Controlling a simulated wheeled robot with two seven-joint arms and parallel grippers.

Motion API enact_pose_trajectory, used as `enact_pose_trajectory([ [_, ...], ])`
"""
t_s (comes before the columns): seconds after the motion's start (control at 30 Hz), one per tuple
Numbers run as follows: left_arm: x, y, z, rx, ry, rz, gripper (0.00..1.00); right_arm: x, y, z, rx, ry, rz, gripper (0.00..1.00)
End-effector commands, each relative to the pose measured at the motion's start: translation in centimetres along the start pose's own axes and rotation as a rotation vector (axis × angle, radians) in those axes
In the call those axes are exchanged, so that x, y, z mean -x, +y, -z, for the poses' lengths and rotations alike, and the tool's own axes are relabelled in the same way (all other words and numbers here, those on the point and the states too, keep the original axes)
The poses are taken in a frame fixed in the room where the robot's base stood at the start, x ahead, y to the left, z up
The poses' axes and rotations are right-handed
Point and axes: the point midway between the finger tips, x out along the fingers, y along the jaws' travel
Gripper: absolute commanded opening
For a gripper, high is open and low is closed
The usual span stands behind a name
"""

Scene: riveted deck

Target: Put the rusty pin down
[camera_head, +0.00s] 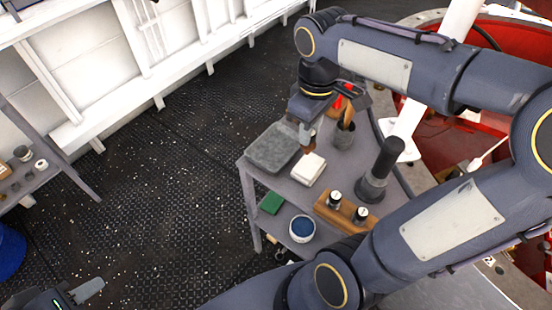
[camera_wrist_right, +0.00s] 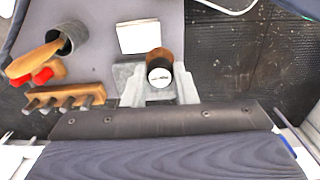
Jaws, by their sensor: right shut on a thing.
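The rusty pin (camera_wrist_right: 155,58) shows in the right wrist view as a short brown cylinder with a dark band and a pale round end. My right gripper (camera_wrist_right: 160,92) is shut on it. In the head view the right gripper (camera_head: 306,124) points down over the grey table (camera_head: 286,190). The pin (camera_head: 307,143) hangs below it, close to the grey slab and the white block; I cannot tell whether it touches anything. My left gripper (camera_head: 88,290) is only partly in view at the bottom left, away from the table, and its opening is not clear.
A grey slab (camera_head: 270,147), a white block (camera_head: 308,169) and a grey cup (camera_head: 344,136) holding tools are near the pin. A dark-handled tool (camera_head: 380,168), a wooden block (camera_head: 345,212), a blue-topped tin (camera_head: 302,229) and a green item (camera_head: 271,202) also occupy the table area.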

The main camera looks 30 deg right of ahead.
Motion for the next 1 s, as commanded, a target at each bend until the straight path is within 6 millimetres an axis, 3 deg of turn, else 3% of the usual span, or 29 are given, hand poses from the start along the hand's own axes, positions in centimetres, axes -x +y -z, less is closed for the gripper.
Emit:
enact_pose_trajectory([
  [0.17, 0.0, 0.0, 0.0, 0.000, 0.000, 0.000, 0.36, -1.2, 0.0, 1.1, -0.009, -0.006, 0.002, 0.02],
  [0.47, 1.1, 0.5, 0.6, 0.000, 0.001, 0.000, 0.36, -4.3, 2.8, 8.0, -0.008, -0.006, 0.003, 0.02],
  [0.6, 1.2, 0.5, 0.6, 0.000, 0.001, 0.000, 0.36, -7.2, 3.7, 10.0, -0.008, -0.005, 0.002, 0.02],
  [1.0, 1.4, 0.7, 0.8, 0.000, 0.000, 0.000, 0.36, -11.4, 4.7, 12.4, -0.008, -0.005, 0.001, 0.02],
])
